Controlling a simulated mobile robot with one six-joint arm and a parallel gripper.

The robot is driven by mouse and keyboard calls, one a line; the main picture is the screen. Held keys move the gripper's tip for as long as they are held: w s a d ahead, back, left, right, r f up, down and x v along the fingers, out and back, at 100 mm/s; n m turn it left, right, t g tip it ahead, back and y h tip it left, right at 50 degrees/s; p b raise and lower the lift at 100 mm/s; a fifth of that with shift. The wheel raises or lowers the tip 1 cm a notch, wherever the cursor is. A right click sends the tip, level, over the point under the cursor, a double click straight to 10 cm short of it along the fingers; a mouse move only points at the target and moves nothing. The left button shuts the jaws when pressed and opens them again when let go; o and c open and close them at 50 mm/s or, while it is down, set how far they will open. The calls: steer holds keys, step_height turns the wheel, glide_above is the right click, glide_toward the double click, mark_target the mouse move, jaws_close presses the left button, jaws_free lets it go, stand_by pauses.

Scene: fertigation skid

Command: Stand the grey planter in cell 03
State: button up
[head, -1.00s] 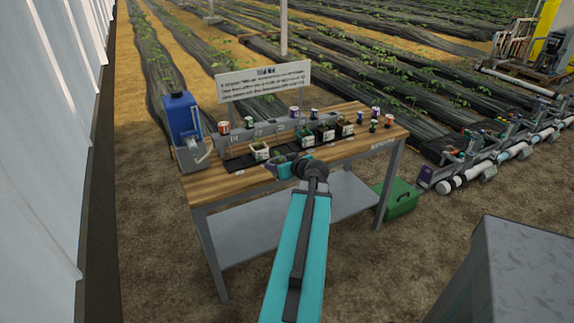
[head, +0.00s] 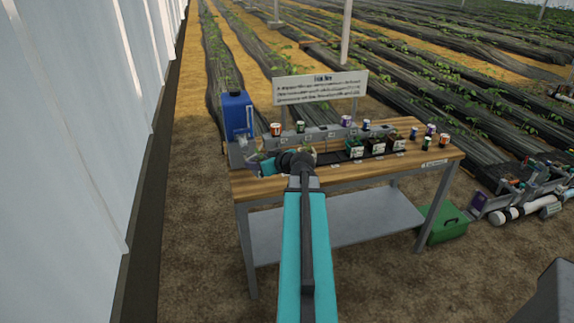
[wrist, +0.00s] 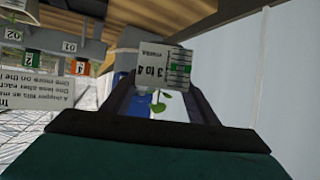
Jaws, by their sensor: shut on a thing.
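In the wrist view, a grey block with a printed label, which I take for the grey planter (wrist: 165,67), sits at the tips of my gripper's (wrist: 166,92) dark fingers. Green leaves show between the fingers. In the head view my gripper (head: 257,165) is shut over the left end of the wooden bench (head: 268,189), in front of the blue jug (head: 237,115). The planter is too small there to make out clearly. Cell tags 01 (wrist: 70,46) and 02 (wrist: 14,34) show in the wrist view. I cannot read 03 anywhere.
Several small cans line the grey rack behind, under a white sign (head: 320,88). A green box (head: 446,226) is on the ground. A pale wall (head: 80,140) rises at left.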

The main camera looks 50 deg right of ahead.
steer(key=w+a+r+n+y, duration=0.25)
steer(key=w+a, duration=0.55)
steer(key=a, duration=0.4)
steer(key=w+a+r+n+y, duration=0.25)
steer(key=w+a, duration=0.55)
steer(key=a, duration=0.4)
steer(key=w+a+r+m, duration=0.1)
steer(key=a+r, duration=0.2)
steer(key=a, duration=0.5)
steer(key=w+a+r+h, duration=0.1)
steer(key=w+a+r, duration=0.1)
steer(key=a, duration=0.7)
steer(key=w+a+r+m+h, duration=0.1)
steer(key=a+r, duration=0.3)
steer(key=a, duration=0.5)
steer(key=shift+w+m, duration=0.3)
steer(key=shift+w, duration=0.45)
